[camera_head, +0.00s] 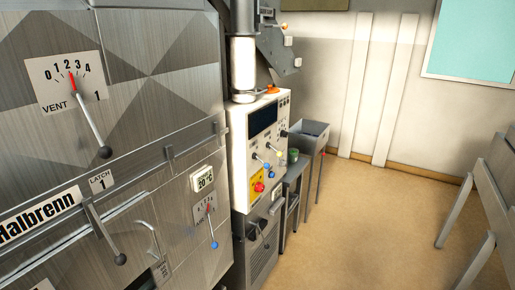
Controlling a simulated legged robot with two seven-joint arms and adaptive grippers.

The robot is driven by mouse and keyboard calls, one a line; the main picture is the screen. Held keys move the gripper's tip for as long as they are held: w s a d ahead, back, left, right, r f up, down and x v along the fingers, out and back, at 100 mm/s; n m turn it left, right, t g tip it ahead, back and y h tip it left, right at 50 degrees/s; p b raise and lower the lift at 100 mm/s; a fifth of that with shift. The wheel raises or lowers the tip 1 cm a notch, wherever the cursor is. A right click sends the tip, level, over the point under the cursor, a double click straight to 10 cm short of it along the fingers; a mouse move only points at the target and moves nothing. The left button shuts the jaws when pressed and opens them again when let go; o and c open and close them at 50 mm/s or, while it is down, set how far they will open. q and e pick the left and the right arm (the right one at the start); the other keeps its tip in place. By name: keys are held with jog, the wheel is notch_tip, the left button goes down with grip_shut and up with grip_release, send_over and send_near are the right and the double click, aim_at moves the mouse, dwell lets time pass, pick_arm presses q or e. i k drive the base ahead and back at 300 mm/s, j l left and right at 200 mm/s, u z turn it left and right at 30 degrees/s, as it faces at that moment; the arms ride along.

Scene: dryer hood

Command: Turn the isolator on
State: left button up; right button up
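A white control cabinet (237,150) stands past the grey machine, near the middle of the view. On its front is a red knob (259,187) on a yellow plate (256,178); it looks like a rotary switch, but I cannot tell its position or whether it is the isolator. Above it are small levers with blue and pale yellow ball ends (267,165) and a dark display panel (263,119). An orange-red part (271,90) lies on the cabinet's top. Neither of my grippers shows in the head view.
The grey machine front (150,110) fills the left, with a vent lever (88,118), a latch lever (109,243) and a blue-ended lever (212,227) jutting out. A grey bench (482,205) is at right. The tan floor (360,220) between is clear.

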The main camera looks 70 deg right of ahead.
aim_at(259, 187)
jog(key=z, duration=2.5)
jog(key=i+l, duration=0.4)
jog(key=i+l+u, duration=0.15)
jog(key=i+l, duration=0.2)
jog(key=l, duration=0.2)
jog(key=i+l, duration=0.35)
jog(key=l, duration=0.2)
jog(key=i+j+u, duration=0.05)
